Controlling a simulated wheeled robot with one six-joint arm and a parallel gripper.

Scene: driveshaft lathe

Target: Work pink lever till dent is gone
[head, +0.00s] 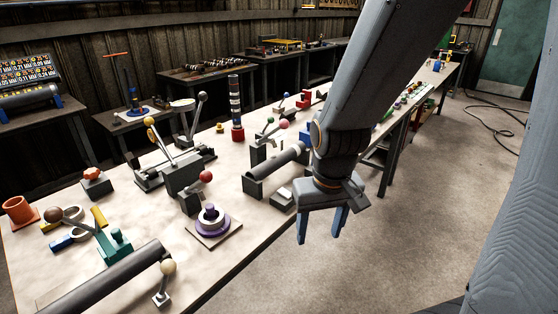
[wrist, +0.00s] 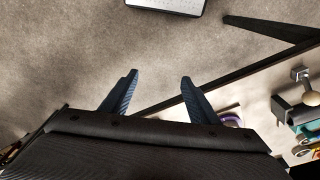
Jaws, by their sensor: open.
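A lever with a pink ball knob (head: 284,124) stands on the bench behind a short grey shaft (head: 278,160), which rests on dark supports. My arm hides the shaft's right end. I cannot make out a dent on it. My gripper (head: 320,238) is open and empty, pointing down in front of the bench's near edge, apart from the lever. In the wrist view its two blue fingers (wrist: 159,77) are spread over bare floor, and the pink lever does not show.
The long bench (head: 235,255) holds a red-knobbed lever (head: 206,176), a purple ringed piece (head: 211,219), a yellow-knobbed lever (head: 149,121) and a dark cylinder (head: 100,283) at the near left.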

